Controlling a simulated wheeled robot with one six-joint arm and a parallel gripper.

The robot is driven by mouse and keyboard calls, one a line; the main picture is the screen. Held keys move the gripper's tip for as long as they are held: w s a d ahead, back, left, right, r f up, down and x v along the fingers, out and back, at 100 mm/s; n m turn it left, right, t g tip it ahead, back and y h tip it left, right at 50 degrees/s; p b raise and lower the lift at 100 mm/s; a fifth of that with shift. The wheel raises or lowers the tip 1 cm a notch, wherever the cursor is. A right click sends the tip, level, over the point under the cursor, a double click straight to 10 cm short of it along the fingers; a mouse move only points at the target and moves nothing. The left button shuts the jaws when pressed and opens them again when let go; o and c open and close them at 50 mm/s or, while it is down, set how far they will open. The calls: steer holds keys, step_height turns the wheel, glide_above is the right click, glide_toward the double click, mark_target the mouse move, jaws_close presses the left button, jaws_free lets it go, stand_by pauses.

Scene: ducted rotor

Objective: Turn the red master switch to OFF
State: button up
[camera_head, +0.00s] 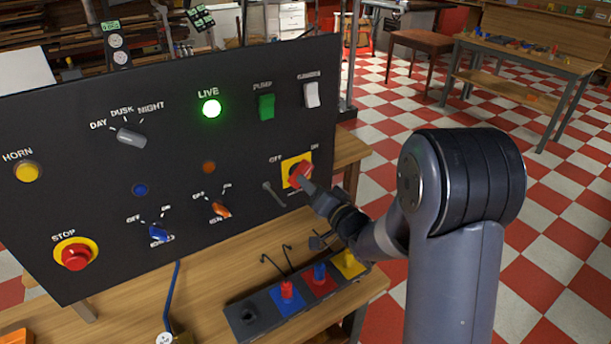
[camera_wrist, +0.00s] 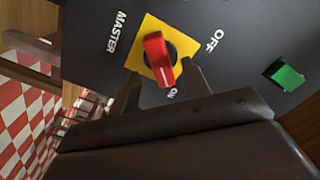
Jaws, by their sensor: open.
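The red master switch (camera_head: 300,172) is a red knob on a yellow square plate on the black panel. In the wrist view the red knob (camera_wrist: 156,55) has its lower end toward the ON mark, and OFF is printed to the upper right. My gripper (camera_wrist: 163,84) is open, with one finger on each side of the knob's lower end; I cannot tell whether either finger touches it. In the head view my gripper (camera_head: 311,190) is at the panel, partly covering the switch's lower right.
The green LIVE lamp (camera_head: 211,108) is lit. A green pump switch (camera_head: 266,106) and a white rocker (camera_head: 311,95) sit above the master switch. A tray of coloured pieces (camera_head: 290,299) lies on the bench below.

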steer(key=x, duration=0.3)
steer(key=shift+w+a+p, duration=0.2)
steer(key=shift+w+p, duration=0.1)
steer(key=shift+c, duration=0.5)
steer(key=c, duration=0.9)
